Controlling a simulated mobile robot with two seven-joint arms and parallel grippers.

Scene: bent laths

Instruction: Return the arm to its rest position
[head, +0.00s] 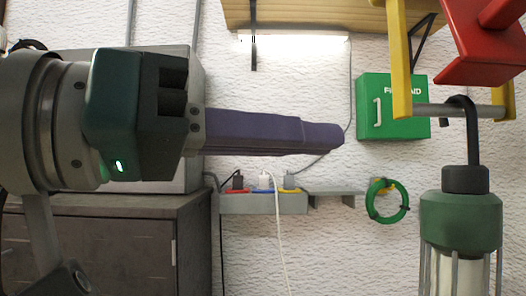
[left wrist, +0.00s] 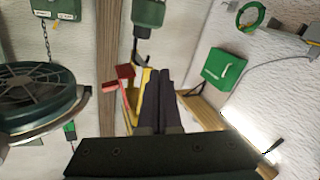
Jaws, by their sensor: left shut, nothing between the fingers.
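My left gripper (head: 340,136) reaches in from the left in the head view, held level in the air. Its long purple fingers lie together, shut, with nothing between them. In the left wrist view the fingers (left wrist: 158,75) also lie side by side and empty. In the head view their tips are left of the green first-aid box and apart from the hanging lamp. My right gripper shows in neither view.
A green caged lamp (head: 461,220) hangs from a grey bar in a yellow frame (head: 402,60), under a red part (head: 485,45). The first-aid box (head: 392,107), a green ring (head: 371,201) and a power strip (head: 262,204) are on the wall. A dark cabinet (head: 110,245) stands lower left.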

